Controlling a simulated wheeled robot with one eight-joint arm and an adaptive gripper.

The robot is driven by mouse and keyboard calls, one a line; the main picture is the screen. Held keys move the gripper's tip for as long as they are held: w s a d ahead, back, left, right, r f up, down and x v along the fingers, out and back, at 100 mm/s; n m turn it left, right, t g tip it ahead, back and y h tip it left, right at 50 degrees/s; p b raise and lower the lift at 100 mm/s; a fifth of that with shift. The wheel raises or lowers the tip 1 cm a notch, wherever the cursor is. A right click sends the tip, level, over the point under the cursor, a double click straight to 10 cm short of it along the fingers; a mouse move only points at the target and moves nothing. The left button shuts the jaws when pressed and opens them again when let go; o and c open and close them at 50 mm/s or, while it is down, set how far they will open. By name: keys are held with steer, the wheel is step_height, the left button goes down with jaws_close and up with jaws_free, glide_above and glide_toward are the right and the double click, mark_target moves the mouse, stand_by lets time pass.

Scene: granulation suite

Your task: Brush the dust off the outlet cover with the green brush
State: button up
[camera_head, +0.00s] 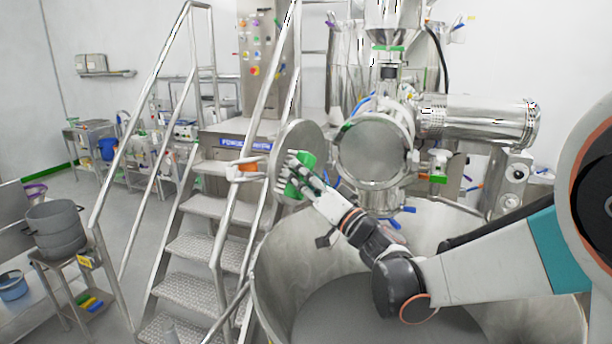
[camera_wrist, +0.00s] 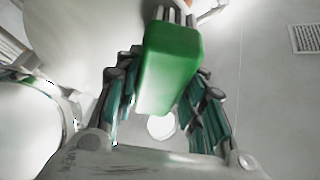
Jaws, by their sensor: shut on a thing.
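My gripper (camera_head: 299,178) is shut on the green brush (camera_head: 307,160) in the head view. In the wrist view the brush is a green block (camera_wrist: 168,65) between my gripper's fingers (camera_wrist: 165,85), with pale bristles at its top end. A round grey metal disc, which looks like the swung-open outlet cover (camera_head: 301,132), stands behind and above the brush. Brush and gripper hide its lower part. Whether the bristles touch it, I cannot tell. I cannot make out dust on it. The round metal outlet face (camera_head: 374,152) is just to the right.
A large open steel bowl (camera_head: 275,285) lies below my arm. Metal stairs with handrails (camera_head: 205,245) stand close on the left. A steel cylinder (camera_head: 480,120) juts out at the right. Stacked grey pots (camera_head: 54,228) stand on a stool at far left.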

steer(key=shift+w+r+p, duration=0.15)
steer(key=shift+r+p, duration=0.2)
steer(key=shift+r, duration=0.3)
steer(key=shift+w+d+b, duration=0.25)
steer(key=shift+w+d, duration=0.9)
steer(key=shift+w, duration=0.5)
steer(key=shift+w+d+b, duration=0.3)
steer(key=shift+w+d, duration=0.85)
steer(key=shift+w, duration=0.45)
steer(key=shift+w+d+b, duration=0.25)
steer(key=shift+w+d, duration=0.9)
steer(key=shift+w, duration=0.5)
steer(key=shift+s+d+f, duration=0.1)
steer(key=shift+d, duration=0.05)
steer(key=shift+s+d, duration=0.8)
steer(key=shift+d, duration=0.35)
steer(key=shift+s+d, duration=0.8)
steer(key=shift+d, duration=0.3)
steer(key=s+d, duration=0.1)
steer(key=d, duration=0.1)
steer(key=shift+s+d, duration=0.3)
steer(key=shift+s, duration=0.05)
